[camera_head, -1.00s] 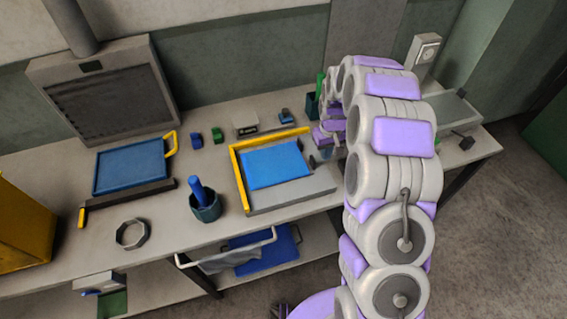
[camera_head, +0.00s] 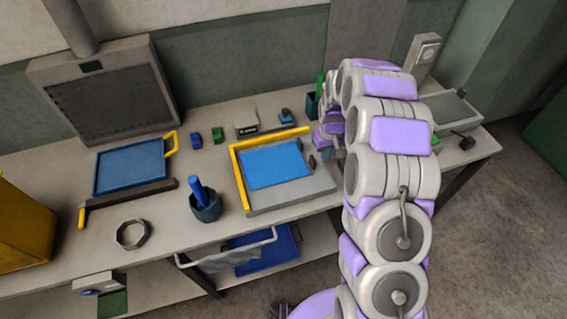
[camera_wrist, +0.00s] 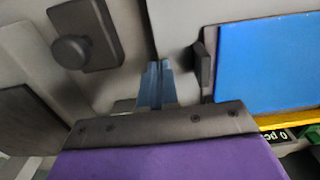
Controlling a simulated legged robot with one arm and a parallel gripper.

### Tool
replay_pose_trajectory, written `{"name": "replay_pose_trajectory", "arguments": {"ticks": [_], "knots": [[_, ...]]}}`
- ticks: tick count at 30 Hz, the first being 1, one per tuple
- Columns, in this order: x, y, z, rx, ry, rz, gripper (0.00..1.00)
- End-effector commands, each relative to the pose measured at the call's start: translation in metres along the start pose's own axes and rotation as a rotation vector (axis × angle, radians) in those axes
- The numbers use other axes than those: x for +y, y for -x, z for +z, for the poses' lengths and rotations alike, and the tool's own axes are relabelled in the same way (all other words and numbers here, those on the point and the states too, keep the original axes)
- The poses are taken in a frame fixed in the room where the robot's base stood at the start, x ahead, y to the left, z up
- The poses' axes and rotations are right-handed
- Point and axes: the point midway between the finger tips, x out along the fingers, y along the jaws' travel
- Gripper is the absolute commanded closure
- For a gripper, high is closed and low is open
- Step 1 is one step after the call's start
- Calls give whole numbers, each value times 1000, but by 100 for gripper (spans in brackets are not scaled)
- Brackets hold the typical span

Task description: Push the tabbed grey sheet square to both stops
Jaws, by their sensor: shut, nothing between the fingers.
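The sheet on the grey board shows a blue face (camera_head: 274,165), not grey; it also shows in the wrist view (camera_wrist: 262,62). A dark upright tab (camera_wrist: 204,66) stands at the sheet's edge, and in the head view it is on the right side (camera_head: 312,161). A yellow stop bar (camera_head: 240,180) runs along the board's left side, and another (camera_head: 270,139) along its back. My gripper (camera_wrist: 155,82) is shut and empty beside the tab, with a gap visible between them. In the head view my arm partly hides it.
A dark block with a round knob (camera_wrist: 88,38) lies on the other side of my fingers. A small scale (camera_head: 246,130) stands behind the back stop. A cup with a blue item (camera_head: 206,209) stands left of the board, near a blue tray (camera_head: 130,168).

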Motion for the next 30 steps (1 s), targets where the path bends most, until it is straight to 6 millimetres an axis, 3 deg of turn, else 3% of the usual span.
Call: {"name": "replay_pose_trajectory", "arguments": {"ticks": [30], "knots": [[-8,1,0,0,2,0,100]]}}
